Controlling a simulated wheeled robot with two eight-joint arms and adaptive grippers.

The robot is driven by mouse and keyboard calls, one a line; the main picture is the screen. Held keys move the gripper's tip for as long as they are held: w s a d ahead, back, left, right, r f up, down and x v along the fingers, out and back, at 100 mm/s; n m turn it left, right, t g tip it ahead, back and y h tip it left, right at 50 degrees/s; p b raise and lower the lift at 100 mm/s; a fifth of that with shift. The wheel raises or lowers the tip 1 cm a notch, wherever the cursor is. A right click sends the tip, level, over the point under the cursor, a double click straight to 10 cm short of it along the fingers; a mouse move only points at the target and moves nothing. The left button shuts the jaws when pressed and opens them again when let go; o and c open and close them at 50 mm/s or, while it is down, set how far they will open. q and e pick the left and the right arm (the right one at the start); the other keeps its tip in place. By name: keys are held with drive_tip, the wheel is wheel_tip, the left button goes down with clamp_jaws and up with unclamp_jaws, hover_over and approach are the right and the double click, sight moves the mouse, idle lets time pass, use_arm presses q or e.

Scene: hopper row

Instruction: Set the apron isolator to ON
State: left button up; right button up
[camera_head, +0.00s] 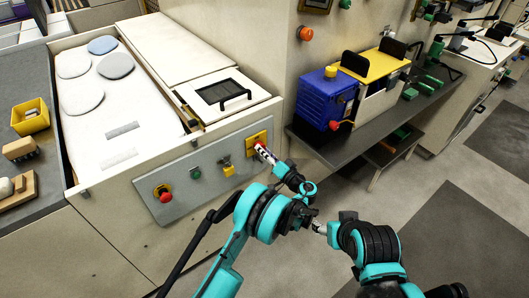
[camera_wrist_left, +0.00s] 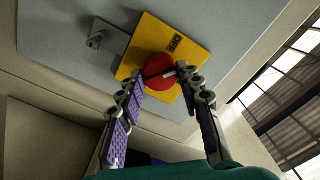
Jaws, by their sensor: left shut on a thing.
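The apron isolator is a red round knob (camera_wrist_left: 155,72) on a square yellow plate (camera_wrist_left: 128,62), fixed to a grey panel (camera_head: 205,180) on the machine's front. The yellow plate also shows in the head view (camera_head: 253,138). My left gripper (camera_head: 263,150) is at the knob, with its fingers on either side of it, shut on it.
A yellow padlock (camera_head: 228,169), a green button (camera_head: 195,172) and a second red knob (camera_head: 165,195) sit on the same panel. Floor to the right is open.

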use_arm(q)
drive_tip(key=m, duration=1)
drive_tip(key=shift+m, duration=0.4)
idle(0.4)
drive_tip(key=o, duration=1.2)
drive_tip(key=shift+c, duration=0.2)
